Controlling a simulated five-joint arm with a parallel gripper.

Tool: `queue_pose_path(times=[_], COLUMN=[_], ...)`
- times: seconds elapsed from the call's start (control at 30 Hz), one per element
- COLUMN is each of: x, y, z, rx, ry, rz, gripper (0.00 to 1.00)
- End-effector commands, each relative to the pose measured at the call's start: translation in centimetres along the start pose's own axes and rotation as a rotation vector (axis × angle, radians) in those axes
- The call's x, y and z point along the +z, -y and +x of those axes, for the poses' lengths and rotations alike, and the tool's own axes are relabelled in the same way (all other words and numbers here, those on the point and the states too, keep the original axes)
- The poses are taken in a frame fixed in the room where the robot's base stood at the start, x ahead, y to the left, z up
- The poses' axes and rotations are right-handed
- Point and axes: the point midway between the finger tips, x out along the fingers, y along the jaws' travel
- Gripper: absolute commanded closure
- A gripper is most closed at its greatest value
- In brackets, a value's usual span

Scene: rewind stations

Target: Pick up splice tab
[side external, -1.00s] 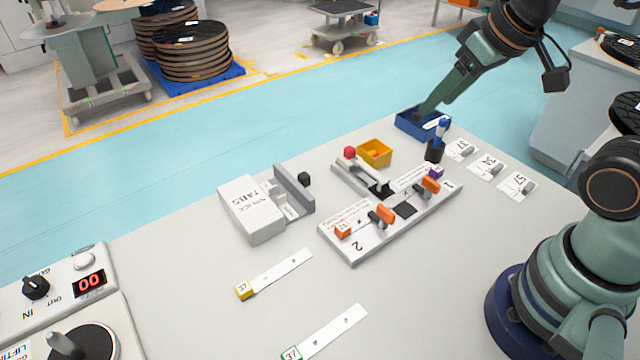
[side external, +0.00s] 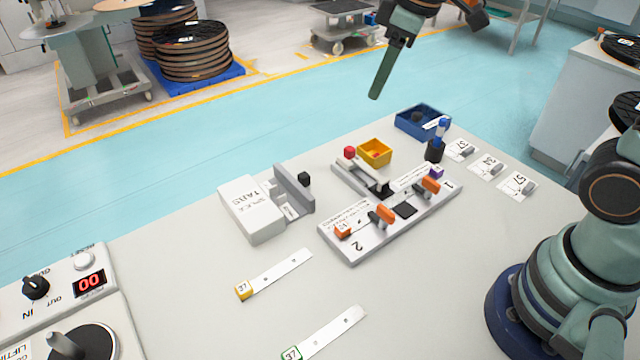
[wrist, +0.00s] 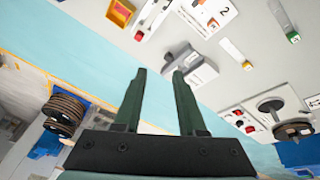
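The white splice tabs box (side external: 250,208) stands mid-table, with its lettering on top. A grey holder with an upright plate (side external: 294,188) and a black knob adjoins it on the right. A small pale piece (side external: 290,211), perhaps a splice tab, shows at the holder; I cannot tell for sure. My gripper (side external: 375,97) hangs high beyond the table's back edge, well apart from the box. In the wrist view my gripper (wrist: 159,72) has its two green fingers apart with nothing between them. The dispenser (wrist: 192,68) shows just beyond the fingertips there.
A splicing block (side external: 358,252) with orange knobs lies right of the box. Behind it are a yellow bin (side external: 388,147), a blue bin (side external: 402,127) and a pen cup (side external: 433,152). Two strips marked 37 (side external: 290,262) (side external: 335,328) lie in front. A control panel (side external: 60,298) is at left.

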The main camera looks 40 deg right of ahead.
Motion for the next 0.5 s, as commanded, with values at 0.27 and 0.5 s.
queue_pose_path(times=[0.27, 0.5], x=[-6.4, -10.4], y=[1.7, 4.6], z=[5.0, 10.8], rx=[-0.090, -0.179], ry=[0.094, 0.157], rz=[-0.385, -0.712], gripper=[0.60, 0.60])
